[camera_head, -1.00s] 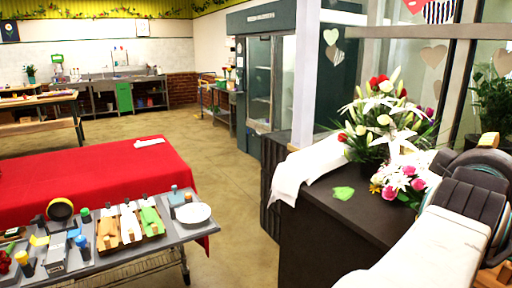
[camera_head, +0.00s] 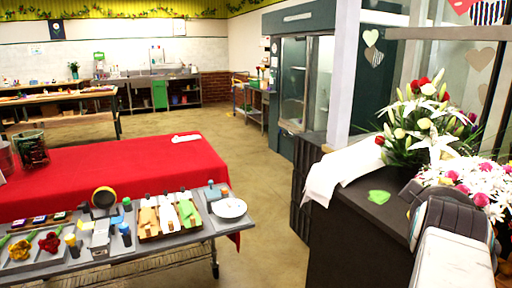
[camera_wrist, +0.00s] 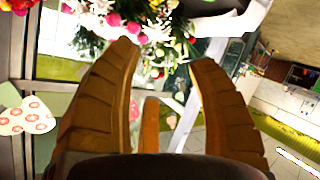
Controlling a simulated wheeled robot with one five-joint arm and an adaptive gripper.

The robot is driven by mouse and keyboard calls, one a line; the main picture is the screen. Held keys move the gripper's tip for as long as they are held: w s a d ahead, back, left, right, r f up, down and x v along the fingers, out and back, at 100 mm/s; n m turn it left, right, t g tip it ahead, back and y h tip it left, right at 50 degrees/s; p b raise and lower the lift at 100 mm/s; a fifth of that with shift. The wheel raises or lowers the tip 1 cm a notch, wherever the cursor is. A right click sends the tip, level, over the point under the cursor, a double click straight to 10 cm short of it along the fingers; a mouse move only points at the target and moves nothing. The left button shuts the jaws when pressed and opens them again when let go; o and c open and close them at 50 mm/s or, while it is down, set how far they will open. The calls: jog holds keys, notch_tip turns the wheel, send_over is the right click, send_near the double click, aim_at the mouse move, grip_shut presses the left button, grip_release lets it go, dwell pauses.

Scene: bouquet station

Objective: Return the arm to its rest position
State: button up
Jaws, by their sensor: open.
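My arm shows at the lower right of the head view, over the dark counter (camera_head: 345,240); its gripper end is not clearly seen there. In the wrist view my gripper (camera_wrist: 165,62) shows its orange-brown fingers spread wide apart, with nothing between them. Beyond the fingertips are flowers (camera_wrist: 140,20) with pink, red and white blooms, apart from the fingers as far as I can tell. In the head view a bouquet (camera_head: 425,125) of white lilies and red flowers stands on the counter, with pink and white flowers (camera_head: 478,185) beside it, partly hidden by my arm.
A white cloth (camera_head: 345,170) and a green piece (camera_head: 379,197) lie on the counter. A grey cart (camera_head: 190,238) with tools and trays stands at the lower left before a red-covered table (camera_head: 120,160). Open floor (camera_head: 262,200) lies between cart and counter.

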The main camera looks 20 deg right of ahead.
jog(key=w+a+f+n+y, duration=0.2)
jog(key=w+a+f+y, duration=0.2)
jog(key=a+f, duration=0.4)
jog(key=w+a+f+n+y, duration=0.1)
jog(key=w+a+f+y, duration=0.4)
jog(key=a, duration=0.5)
jog(key=s+a+f+n+g+y, duration=0.1)
jog(key=s+a+f+g+y, duration=0.1)
jog(key=s+a+f, duration=0.4)
jog(key=s+a+f+n+g+y, duration=0.1)
jog(key=s+a+f+n+g, duration=0.2)
jog(key=a, duration=0.5)
notch_tip(320, 180, up, 7)
jog(key=d+m+t+p, duration=0.1)
jog(key=p, duration=0.6)
jog(key=shift+w+f+m+t, duration=0.15)
jog(key=shift+f+m+t, duration=0.05)
jog(key=shift+m+t, duration=0.2)
